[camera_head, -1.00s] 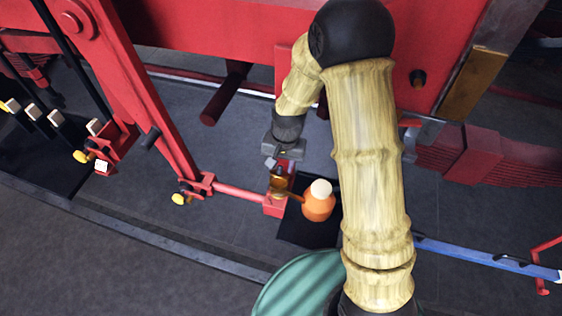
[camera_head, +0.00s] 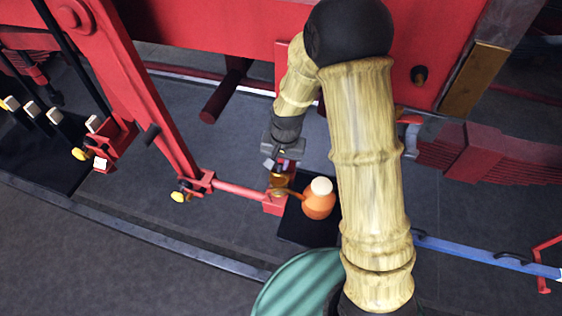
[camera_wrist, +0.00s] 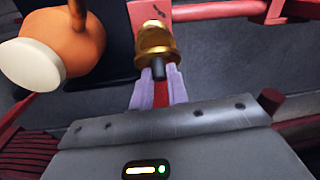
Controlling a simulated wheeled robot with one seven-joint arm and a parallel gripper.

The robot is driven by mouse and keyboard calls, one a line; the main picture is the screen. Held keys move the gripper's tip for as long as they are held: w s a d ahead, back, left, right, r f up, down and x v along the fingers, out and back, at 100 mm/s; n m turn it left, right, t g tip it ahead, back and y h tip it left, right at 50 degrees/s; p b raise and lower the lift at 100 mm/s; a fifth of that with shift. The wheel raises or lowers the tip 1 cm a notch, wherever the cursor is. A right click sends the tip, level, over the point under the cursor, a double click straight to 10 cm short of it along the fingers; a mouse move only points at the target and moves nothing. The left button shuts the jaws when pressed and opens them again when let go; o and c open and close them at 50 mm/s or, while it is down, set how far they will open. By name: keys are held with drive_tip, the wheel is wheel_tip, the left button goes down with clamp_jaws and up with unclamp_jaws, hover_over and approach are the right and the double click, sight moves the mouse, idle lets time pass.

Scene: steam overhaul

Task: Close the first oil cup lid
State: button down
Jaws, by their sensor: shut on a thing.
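The brass oil cup (camera_wrist: 155,40) sits on the red rod end (camera_head: 273,206), at the middle of the head view, where the cup (camera_head: 279,181) is small and partly covered. My gripper (camera_wrist: 158,90) comes up to the cup, its two pale fingers close together around a small dark tab (camera_wrist: 158,69) at the cup's near edge. It is shut on this tab, which looks like part of the lid. In the head view my gripper (camera_head: 276,165) is just above the cup. I cannot tell the lid's exact angle.
An orange oil can (camera_head: 318,205) with a white cap stands close to the right of the cup, on a black mat (camera_head: 300,232). The can (camera_wrist: 75,50) is left of my fingers in the wrist view. Red rods and a blue bar (camera_head: 480,255) lie around.

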sight(278, 174)
drive_tip(key=shift+s+f, duration=0.1)
drive_tip(key=shift+s+a+f+t+h+b, duration=0.2)
drive_tip(key=shift+s+t+h+b, duration=0.15)
drive_tip(key=shift+t+b, duration=0.5)
drive_tip(key=shift+s+a+f+t+h+b, duration=0.15)
drive_tip(key=shift+s+a+t+h+b, duration=0.3)
drive_tip(key=shift+b, duration=0.7)
drive_tip(key=shift+s+d+f+t+b, duration=0.1)
drive_tip(key=shift+s+f+t+b, duration=0.1)
drive_tip(key=shift+t, duration=0.45)
drive_tip(key=shift+s+d+f+t+b, duration=0.1)
drive_tip(key=shift+s+f+t+b, duration=0.1)
drive_tip(key=shift+t, duration=0.45)
drive_tip(key=shift+h, duration=0.3)
drive_tip(key=c, duration=1.4)
unclamp_jaws()
drive_tip(key=shift+s+a, duration=0.1)
drive_tip(key=shift+o, duration=0.2)
drive_tip(key=p+v, duration=0.5)
drive_tip(key=v, duration=1.2)
drive_tip(key=shift+s+p, duration=0.2)
drive_tip(key=shift+p, duration=0.1)
